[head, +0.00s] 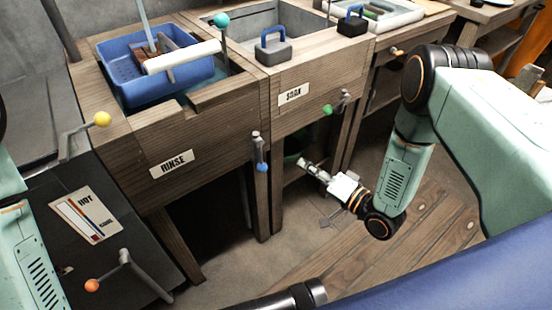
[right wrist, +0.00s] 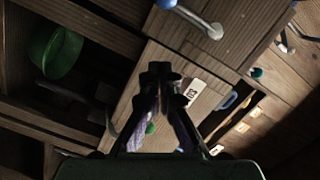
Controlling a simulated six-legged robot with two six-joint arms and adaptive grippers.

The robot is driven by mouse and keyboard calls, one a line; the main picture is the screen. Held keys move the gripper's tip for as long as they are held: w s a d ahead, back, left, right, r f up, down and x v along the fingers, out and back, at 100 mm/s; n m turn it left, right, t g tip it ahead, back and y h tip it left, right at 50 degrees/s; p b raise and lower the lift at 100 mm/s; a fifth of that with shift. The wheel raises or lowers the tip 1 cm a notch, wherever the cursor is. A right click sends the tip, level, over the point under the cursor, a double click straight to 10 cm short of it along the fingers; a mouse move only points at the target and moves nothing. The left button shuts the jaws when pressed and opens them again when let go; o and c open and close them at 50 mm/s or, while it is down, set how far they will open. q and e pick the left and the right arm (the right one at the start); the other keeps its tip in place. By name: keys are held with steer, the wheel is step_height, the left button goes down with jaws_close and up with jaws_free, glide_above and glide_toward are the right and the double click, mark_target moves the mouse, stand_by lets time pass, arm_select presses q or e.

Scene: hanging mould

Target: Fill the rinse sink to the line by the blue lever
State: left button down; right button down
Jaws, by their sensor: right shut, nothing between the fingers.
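The rinse sink (head: 215,106) is a wooden cabinet labelled RINSE, with a blue tub (head: 118,72) in its top. I cannot make out a water level or a line there. The blue lever (head: 262,166) hangs down with its blue knob lowest, on the post at the cabinet's right. Its blue knob also shows at the top edge of the right wrist view (right wrist: 167,4). My right gripper (head: 303,163) is shut and empty, right of the blue lever and apart from it; its fingers also show in the right wrist view (right wrist: 160,74). My left gripper is out of view.
The SOAK cabinet (head: 318,84) stands to the right with a green-knobbed lever (head: 328,109). Yellow-knobbed (head: 102,119) and orange-knobbed (head: 92,286) levers stand at left. A blue-handled block (head: 273,49) sits on the counter. A green bowl (right wrist: 62,52) is underneath.

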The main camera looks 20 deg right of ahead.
steer(key=shift+s+a+m, duration=0.1)
steer(key=shift+a+m, duration=0.05)
steer(key=shift+m, duration=0.55)
steer(key=b+x, duration=0.3)
steer(key=x, duration=0.6)
steer(key=shift+f, duration=0.2)
steer(key=shift+s+a+f+b, duration=0.3)
steer(key=shift+s+a, duration=0.2)
steer(key=shift+a, duration=0.2)
steer(key=shift+s+a+f+b, duration=0.25)
steer(key=shift+s+a+b, duration=0.15)
steer(key=shift+a, duration=0.35)
